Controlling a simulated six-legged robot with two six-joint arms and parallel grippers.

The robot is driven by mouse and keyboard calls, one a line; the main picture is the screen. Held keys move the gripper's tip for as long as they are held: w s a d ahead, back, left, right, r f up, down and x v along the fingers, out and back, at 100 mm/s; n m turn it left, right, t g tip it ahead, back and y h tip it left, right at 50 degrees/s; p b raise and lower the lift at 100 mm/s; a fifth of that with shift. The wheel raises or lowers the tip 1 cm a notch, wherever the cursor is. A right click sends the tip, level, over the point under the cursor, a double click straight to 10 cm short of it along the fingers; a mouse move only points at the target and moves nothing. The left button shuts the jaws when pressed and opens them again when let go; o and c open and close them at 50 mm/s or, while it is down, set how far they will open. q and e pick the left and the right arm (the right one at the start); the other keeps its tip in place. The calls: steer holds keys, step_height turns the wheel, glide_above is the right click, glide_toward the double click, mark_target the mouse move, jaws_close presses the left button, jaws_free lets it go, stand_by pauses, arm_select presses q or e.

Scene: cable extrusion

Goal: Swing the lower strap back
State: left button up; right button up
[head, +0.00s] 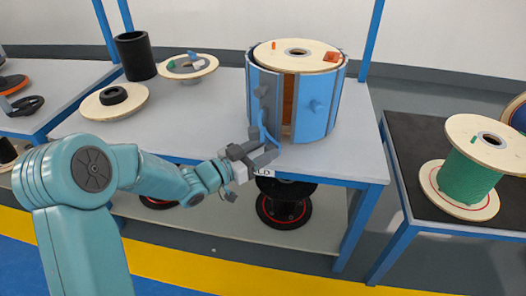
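A wooden reel (295,52) stands upright on the grey table, wrapped in blue curved panels (318,112) with a narrow gap at the front showing brown inside. Grey fittings (262,92) sit on the left panel. A thin blue strap (264,125) hangs out at the lower left of the gap, its lower end at my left gripper (266,152). The gripper is at the table's front edge, low in front of the reel. The strap's end overlaps the fingers, and I cannot tell whether they are closed on it. My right gripper is out of view.
On the table (200,120), a black cylinder (135,56), a flat wooden spool (188,67) and a wooden disc (112,103) stand left of the reel. A black-topped table (425,140) with a green spool (468,178) is at right. A dark reel (284,208) sits on the lower shelf.

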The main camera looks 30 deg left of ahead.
arm_select(q)
steer(key=shift+d, duration=0.1)
steer(key=shift+s, duration=0.1)
steer(key=v, duration=1.8)
steer(key=shift+s+d, duration=0.25)
steer(key=shift+s, duration=0.25)
stand_by(0.4)
stand_by(0.4)
